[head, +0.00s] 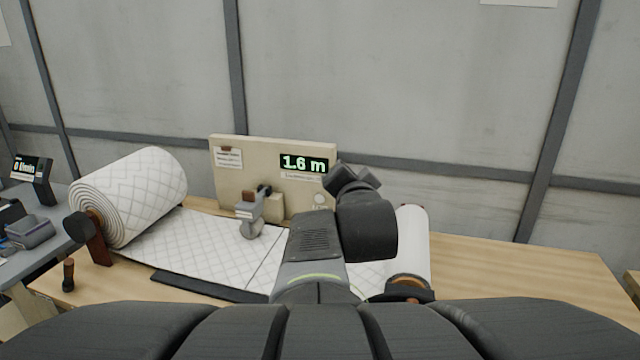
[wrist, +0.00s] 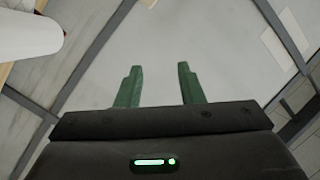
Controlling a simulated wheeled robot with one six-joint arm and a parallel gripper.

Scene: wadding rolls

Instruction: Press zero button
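A beige panel (head: 265,165) stands at the back of the table, with a display (head: 304,163) reading 1.6 m in green. A small pale round spot (head: 319,200) sits low on the panel's right side; it may be the zero button, but its label is too small to read. My arm's dark wrist is just right of it, near the panel's right edge; the fingers are hidden in the head view. In the wrist view my gripper (wrist: 160,88) has two green fingers, apart with nothing between them, facing the grey wall. The panel is not recognisable there.
A large quilted wadding roll (head: 135,192) lies at left, its sheet (head: 195,250) running right across the table. A grey device (head: 250,215) stands on the sheet before the panel. A narrow white roll (head: 413,240) is right of my arm. The table's right side (head: 510,265) is clear.

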